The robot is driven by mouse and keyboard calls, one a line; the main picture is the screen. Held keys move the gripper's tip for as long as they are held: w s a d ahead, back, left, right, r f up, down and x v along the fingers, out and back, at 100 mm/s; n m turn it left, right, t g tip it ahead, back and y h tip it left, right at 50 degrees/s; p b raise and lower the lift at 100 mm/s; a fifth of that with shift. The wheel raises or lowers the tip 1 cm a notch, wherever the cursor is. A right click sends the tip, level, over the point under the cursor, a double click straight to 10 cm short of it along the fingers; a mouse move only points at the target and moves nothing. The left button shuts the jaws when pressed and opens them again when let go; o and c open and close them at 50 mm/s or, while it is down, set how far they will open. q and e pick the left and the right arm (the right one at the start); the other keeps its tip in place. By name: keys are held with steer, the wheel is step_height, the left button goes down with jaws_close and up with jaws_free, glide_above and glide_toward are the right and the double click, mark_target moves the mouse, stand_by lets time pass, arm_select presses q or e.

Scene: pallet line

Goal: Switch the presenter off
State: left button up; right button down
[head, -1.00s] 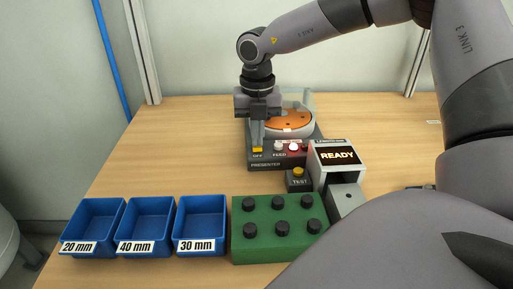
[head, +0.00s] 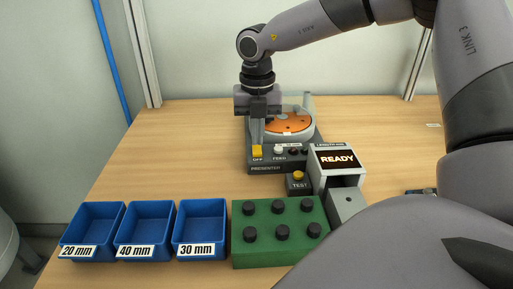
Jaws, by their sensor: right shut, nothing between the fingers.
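The presenter (head: 263,168) is a dark box on the table with an orange disc (head: 288,124) in a bowl behind its panel. Its yellow OFF button (head: 257,150) is at the left of the panel, beside a white FEED button (head: 278,151). A small lamp (head: 294,151) on the panel is dark. My right gripper (head: 257,142) points down, shut and empty, with its fingertips right at the OFF button. I cannot tell whether they touch it. My left gripper is not in view.
Blue bins (head: 103,216) labelled 20 mm, 40 mm and 30 mm stand at the front left. A green block (head: 262,247) with several black knobs is beside them. A grey unit (head: 318,172) reads READY, with a yellow TEST button (head: 299,175) beside it.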

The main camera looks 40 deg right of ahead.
mark_target(257, 152)
steer(key=shift+r+p, duration=1.05)
steer(key=shift+r, duration=1.45)
